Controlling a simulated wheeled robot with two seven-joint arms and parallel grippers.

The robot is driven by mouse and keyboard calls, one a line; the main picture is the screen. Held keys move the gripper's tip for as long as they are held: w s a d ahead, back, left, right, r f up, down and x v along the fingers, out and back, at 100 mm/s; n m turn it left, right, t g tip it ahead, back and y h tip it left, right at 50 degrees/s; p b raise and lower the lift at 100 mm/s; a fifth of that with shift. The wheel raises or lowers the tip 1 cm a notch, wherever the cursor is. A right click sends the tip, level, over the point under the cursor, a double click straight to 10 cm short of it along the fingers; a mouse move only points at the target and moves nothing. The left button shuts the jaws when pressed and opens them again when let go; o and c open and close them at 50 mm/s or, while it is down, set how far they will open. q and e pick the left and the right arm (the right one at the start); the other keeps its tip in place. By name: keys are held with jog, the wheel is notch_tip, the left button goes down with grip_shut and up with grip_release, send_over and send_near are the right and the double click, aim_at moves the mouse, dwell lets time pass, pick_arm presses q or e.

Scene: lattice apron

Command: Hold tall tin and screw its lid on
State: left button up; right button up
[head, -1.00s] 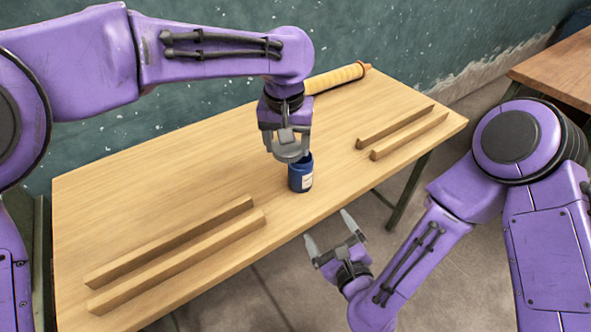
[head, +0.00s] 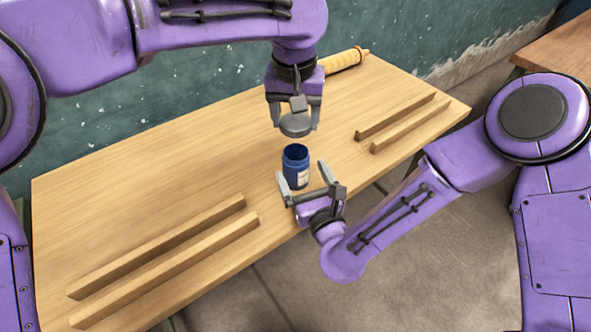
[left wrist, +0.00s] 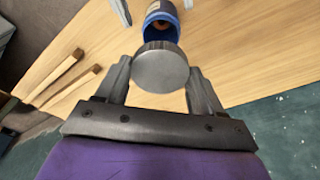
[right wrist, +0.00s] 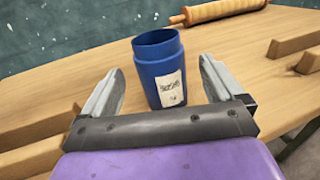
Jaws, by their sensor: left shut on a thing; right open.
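The blue tin (head: 296,166) with a white label stands upright and open-topped on the table near its front edge. In the right wrist view the tin (right wrist: 160,72) stands between and just beyond the fingers of my right gripper (right wrist: 160,88). My right gripper (head: 305,180) is open, low at the tin's front, its fingers on either side. My left gripper (head: 296,118) is shut on the round grey lid (head: 296,126), held level above the tin and apart from it. In the left wrist view the lid (left wrist: 160,68) sits between the fingers and partly hides the tin (left wrist: 162,16).
Two wooden rails (head: 165,258) lie on the left of the table (head: 120,180), and two more (head: 402,122) on the right. A rolling pin (head: 345,60) lies at the back. The table around the tin is clear. Another table (head: 552,60) stands at the right.

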aim_at(292, 154)
jog(key=x, duration=0.6)
jog(key=shift+w+a, duration=0.1)
jog(key=shift+w, duration=0.3)
jog(key=c, duration=1.5)
pick_arm(q)
jog(key=shift+s+f, duration=0.1)
jog(key=shift+f, duration=2.35)
